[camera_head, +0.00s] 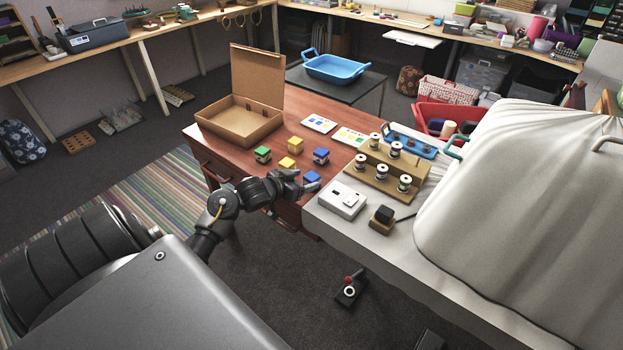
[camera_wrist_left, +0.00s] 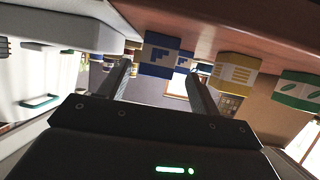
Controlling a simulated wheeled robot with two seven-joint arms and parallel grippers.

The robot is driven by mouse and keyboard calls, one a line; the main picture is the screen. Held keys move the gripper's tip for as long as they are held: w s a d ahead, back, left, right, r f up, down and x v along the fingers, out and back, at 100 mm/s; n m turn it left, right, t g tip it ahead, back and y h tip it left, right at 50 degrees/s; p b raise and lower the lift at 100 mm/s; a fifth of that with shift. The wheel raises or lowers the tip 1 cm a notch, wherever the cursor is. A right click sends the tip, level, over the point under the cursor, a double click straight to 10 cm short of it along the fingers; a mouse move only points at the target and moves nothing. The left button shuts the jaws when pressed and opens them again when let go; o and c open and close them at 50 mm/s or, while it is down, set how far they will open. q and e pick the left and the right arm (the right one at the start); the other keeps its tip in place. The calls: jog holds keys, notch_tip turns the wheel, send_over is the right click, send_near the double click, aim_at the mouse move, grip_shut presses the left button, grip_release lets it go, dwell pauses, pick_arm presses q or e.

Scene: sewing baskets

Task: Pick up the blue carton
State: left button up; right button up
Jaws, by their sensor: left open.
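Two small blue-topped cartons sit on the reddish-brown desk: a near blue carton (camera_head: 311,177) by its front right edge and a farther blue carton (camera_head: 321,155). My left gripper (camera_head: 305,185) is open and empty, low beside the near one. In the left wrist view, where the desktop appears at the top, the near blue and white carton (camera_wrist_left: 160,55) shows just beyond and between my left fingertips (camera_wrist_left: 158,75). The second blue carton (camera_wrist_left: 196,66) is partly hidden behind the right finger. Contact with the fingers cannot be told. My right gripper is not in view.
Yellow cartons (camera_head: 286,162) and a green one (camera_head: 262,155) stand nearby. An open cardboard box (camera_head: 235,122) is at the desk's back left. Picture cards (camera_head: 319,123) lie behind. A pale table with a spool stand (camera_head: 375,183) and a white device (camera_head: 341,200) adjoins at right.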

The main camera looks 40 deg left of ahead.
aim_at(316, 176)
pick_arm(q)
jog(key=shift+w+f, duration=0.2)
jog(key=shift+w, duration=0.2)
jog(key=x, duration=0.4)
jog(key=shift+w+d+r, duration=0.1)
jog(key=shift+d+r, duration=0.05)
jog(key=shift+d, duration=0.15)
jog(key=shift+w+f, duration=0.25)
jog(key=shift+w, duration=0.25)
jog(key=c, duration=1.1)
jog(key=shift+r, duration=0.1)
